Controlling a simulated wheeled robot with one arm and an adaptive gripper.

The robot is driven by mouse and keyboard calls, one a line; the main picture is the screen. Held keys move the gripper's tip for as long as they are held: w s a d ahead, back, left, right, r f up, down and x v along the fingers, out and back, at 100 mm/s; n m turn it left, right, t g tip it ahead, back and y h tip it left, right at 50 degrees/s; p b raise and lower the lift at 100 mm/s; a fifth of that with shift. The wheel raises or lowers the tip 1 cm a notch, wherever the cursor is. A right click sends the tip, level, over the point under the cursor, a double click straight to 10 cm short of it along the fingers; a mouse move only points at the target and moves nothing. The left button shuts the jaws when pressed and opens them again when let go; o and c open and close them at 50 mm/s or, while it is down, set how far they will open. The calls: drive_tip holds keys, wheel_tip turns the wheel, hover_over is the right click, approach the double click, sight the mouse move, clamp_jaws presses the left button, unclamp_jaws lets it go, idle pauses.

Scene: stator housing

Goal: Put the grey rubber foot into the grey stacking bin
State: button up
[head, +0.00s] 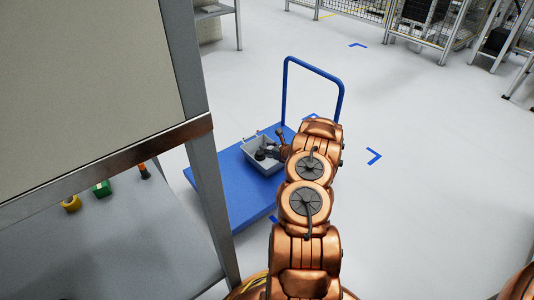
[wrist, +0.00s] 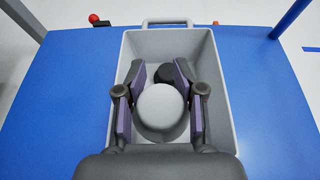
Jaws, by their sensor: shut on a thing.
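The grey stacking bin (head: 262,167) stands on the blue platform cart; it fills the middle of the wrist view (wrist: 221,110). The grey rubber foot (wrist: 163,106), a round light-grey piece, sits between the two finger pads of my gripper (wrist: 160,88). My gripper is shut on it, over the bin's opening and inside its rim in the wrist view. How high the foot is above the bin floor I cannot tell. In the head view my gripper (head: 270,152) reaches the bin from the right, and the foot is hard to make out there.
A dark round piece (wrist: 164,75) shows beyond the foot in the bin. The blue cart (head: 240,200) has a tall blue handle (head: 284,90) at its far side. A grey workbench (head: 140,240) with a yellow piece (head: 71,203) and a green piece (head: 102,188) is at left.

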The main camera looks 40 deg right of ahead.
drive_tip(key=f, duration=0.1)
drive_tip(key=f+b, duration=0.1)
drive_tip(key=w+d+f+b, duration=0.1)
drive_tip(key=shift+w+d+f, duration=0.1)
drive_tip(key=shift+f, duration=0.2)
drive_tip(key=shift+f, duration=0.6)
idle(0.3)
drive_tip(key=o, duration=1.2)
drive_tip(key=shift+r, duration=0.15)
